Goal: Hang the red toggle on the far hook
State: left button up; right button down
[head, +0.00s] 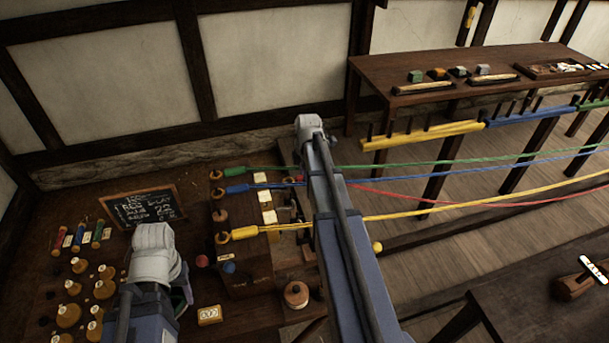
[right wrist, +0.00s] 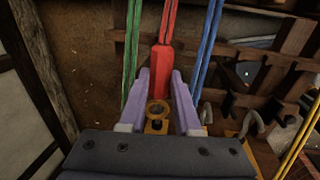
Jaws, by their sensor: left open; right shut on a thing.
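The red toggle (right wrist: 163,58) is at the fingertips of my right gripper (right wrist: 160,82), shut on it in the right wrist view. Its red rope (right wrist: 170,12) runs away from it, and a brass ring (right wrist: 157,108) lies between the fingers. In the head view my right arm hides this gripper; the red rope (head: 400,194) leads to it. The hook post holds the green toggle (head: 235,171) farthest back, the blue toggle (head: 237,188), and the yellow toggle (head: 245,233) nearest.
A chalkboard (head: 142,206) with chalk writing and several wooden bobbins (head: 70,290) are at the left. Taut green, blue and yellow ropes (head: 480,198) stretch rightward. Hooks (right wrist: 207,113) stand close right of the fingers. A long table (head: 440,66) stands behind.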

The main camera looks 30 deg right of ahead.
jog(key=shift+f+b, duration=0.85)
jog(key=shift+f, duration=0.2)
jog(key=shift+f, duration=0.2)
jog(key=c, duration=0.5)
grip_release()
jog(key=shift+c, duration=0.2)
jog(key=shift+r, duration=0.1)
notch_tip(320, 180, up, 8)
jog(key=p, duration=0.7)
jog(key=shift+p, duration=0.4)
